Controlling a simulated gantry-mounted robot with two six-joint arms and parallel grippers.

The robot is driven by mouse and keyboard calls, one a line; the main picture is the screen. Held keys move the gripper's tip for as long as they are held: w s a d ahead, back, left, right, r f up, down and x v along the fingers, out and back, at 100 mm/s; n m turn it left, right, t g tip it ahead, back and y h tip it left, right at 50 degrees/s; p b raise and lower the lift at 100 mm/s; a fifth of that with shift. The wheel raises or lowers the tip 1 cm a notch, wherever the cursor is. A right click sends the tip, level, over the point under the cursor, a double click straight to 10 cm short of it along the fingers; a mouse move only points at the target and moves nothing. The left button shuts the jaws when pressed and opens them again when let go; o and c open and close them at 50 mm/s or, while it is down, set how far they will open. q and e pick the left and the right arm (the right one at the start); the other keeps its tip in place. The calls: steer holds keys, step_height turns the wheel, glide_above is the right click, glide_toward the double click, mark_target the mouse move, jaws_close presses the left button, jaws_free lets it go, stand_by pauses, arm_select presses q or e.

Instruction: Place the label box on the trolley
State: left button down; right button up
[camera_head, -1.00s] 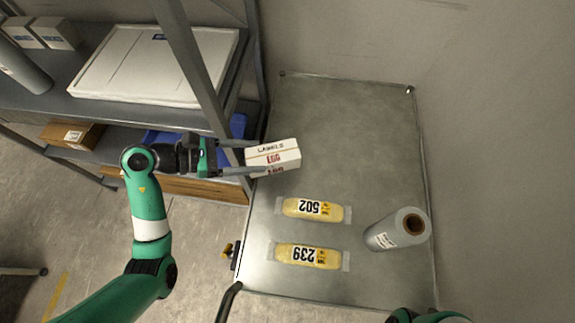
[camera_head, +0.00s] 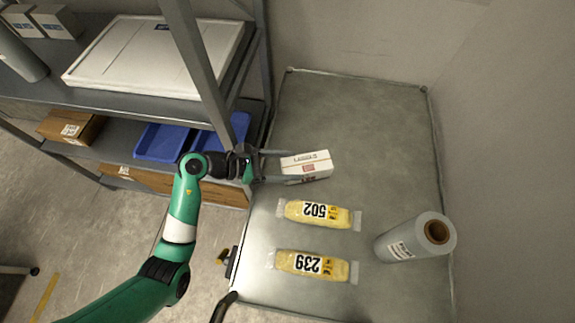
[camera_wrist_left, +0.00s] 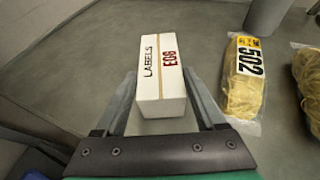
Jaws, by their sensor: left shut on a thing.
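The label box (camera_head: 308,165) is a small white carton with "LABELS" and red print on it. My left gripper (camera_head: 284,167) is shut on the label box, with one finger along each side. In the left wrist view the label box (camera_wrist_left: 161,78) sits between the two fingers (camera_wrist_left: 163,98). The trolley (camera_head: 350,110) is a grey metal top, and the box is over its left middle part. I cannot tell whether the box touches the surface. My right gripper does not show in the current views.
Two yellow packs, marked 502 (camera_head: 319,214) and 239 (camera_head: 311,265), lie on the trolley in front of the box. The far part of the trolley is clear. A shelf rack (camera_head: 200,40) stands close on the left.

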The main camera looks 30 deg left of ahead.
arm_select(q)
steer(key=shift+w, duration=0.1)
jaws_free()
steer(key=shift+f, duration=0.1)
steer(key=shift+r, duration=0.25)
steer(key=p+v, duration=0.3)
steer(key=v, duration=0.9)
steer(key=shift+f, duration=0.1)
